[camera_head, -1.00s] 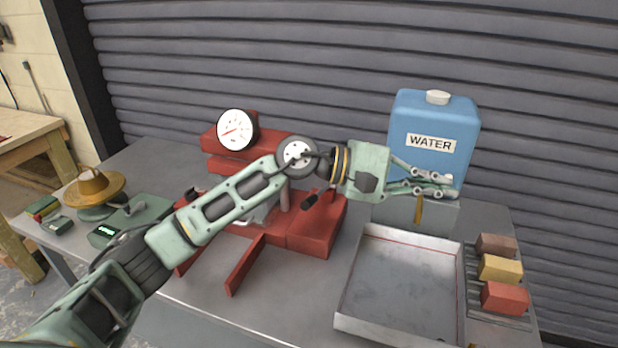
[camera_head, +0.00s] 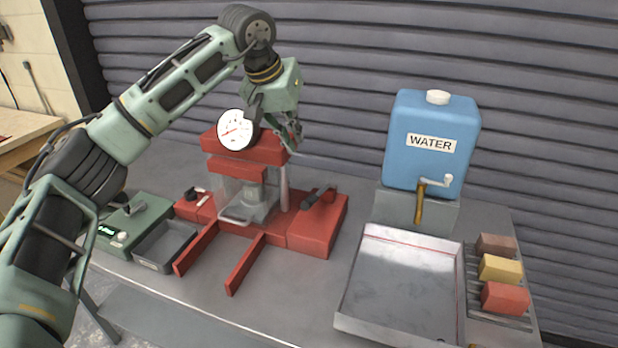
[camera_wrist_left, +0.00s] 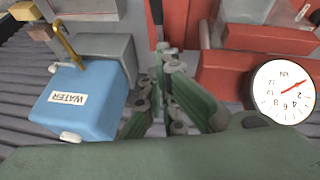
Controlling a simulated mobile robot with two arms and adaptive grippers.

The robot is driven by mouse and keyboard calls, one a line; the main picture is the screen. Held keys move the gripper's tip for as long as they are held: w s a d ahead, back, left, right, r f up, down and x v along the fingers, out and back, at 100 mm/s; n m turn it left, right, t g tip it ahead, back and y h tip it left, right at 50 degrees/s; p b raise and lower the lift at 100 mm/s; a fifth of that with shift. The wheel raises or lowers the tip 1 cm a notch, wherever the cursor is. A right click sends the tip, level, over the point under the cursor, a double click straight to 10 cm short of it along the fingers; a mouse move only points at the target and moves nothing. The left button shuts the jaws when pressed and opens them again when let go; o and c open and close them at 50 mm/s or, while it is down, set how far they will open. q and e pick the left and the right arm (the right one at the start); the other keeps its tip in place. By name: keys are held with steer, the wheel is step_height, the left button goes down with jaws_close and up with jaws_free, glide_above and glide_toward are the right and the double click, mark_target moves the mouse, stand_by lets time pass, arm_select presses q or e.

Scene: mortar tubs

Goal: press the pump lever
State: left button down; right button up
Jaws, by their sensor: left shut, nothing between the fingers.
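The red press (camera_head: 245,148) stands on the grey table with a round white dial gauge (camera_head: 235,129) on its upper left. The dark-handled pump lever (camera_head: 318,196) lies on top of the red block (camera_head: 318,230) at the press's right side. My left gripper (camera_head: 294,143) is shut and empty, pointing down beside the right end of the press's top beam. It is above the lever and a little left of it, not touching it. In the left wrist view my shut fingers (camera_wrist_left: 166,62) are in the middle, with the gauge (camera_wrist_left: 283,92) at right.
The blue water tank (camera_head: 430,140) with its tap stands on a grey block at right. In front is an empty metal tray (camera_head: 350,305), with coloured blocks (camera_head: 500,268) beside it. A green scale (camera_head: 125,225) is at left. A grey shutter stands behind the table.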

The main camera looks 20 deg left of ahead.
arm_select(q)
steer(key=p, duration=0.5)
glide_toward(318, 194)
steer(key=shift+w+f, duration=0.45)
steer(key=shift+w, duration=0.05)
steer(key=shift+s+f, duration=0.2)
steer(key=shift+f, duration=0.2)
steer(key=shift+d+f, duration=0.1)
